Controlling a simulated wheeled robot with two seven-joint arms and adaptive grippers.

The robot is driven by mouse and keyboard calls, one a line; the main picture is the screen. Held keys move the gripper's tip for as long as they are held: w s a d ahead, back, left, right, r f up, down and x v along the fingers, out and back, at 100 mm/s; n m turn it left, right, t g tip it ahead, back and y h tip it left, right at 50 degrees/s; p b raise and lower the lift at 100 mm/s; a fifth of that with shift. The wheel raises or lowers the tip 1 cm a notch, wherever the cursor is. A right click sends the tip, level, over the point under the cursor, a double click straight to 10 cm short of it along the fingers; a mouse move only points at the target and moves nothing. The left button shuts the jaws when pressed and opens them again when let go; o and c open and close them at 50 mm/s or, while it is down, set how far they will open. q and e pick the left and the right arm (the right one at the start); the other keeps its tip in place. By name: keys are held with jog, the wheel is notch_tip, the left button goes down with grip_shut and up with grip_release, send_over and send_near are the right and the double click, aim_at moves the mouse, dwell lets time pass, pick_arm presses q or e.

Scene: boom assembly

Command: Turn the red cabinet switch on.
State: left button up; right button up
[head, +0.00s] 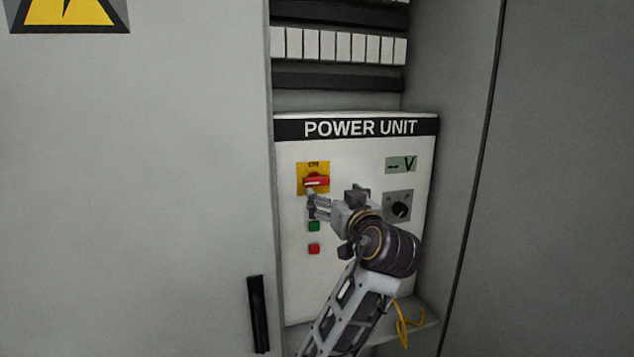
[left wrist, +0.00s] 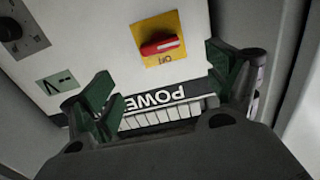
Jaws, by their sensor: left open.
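The red switch (head: 316,182) is a rotary handle on a yellow plate (head: 302,169) on the white POWER UNIT panel (head: 352,285). Its handle lies about level, with a pale stripe along it. My left gripper (head: 316,204) is just below the switch in the head view. In the left wrist view its green-padded fingers (left wrist: 160,88) are spread apart with nothing between them, and they look clear of the handle. My right gripper is not in view.
A green button (head: 314,226) and a red button (head: 314,249) sit below the switch. A black knob (head: 400,209) and a voltage display (head: 401,165) are to the right. The cabinet door (head: 140,190) stands left of the panel. A yellow cable (head: 403,330) hangs low right.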

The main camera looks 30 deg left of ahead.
aim_at(318, 182)
pick_arm(q)
jog(key=shift+w, duration=0.1)
jog(key=p+x, duration=0.4)
jog(key=x, duration=0.9)
jog(key=shift+w+a, duration=0.2)
jog(key=shift+a, duration=0.05)
jog(key=shift+c, duration=0.4)
jog(key=c, duration=0.9)
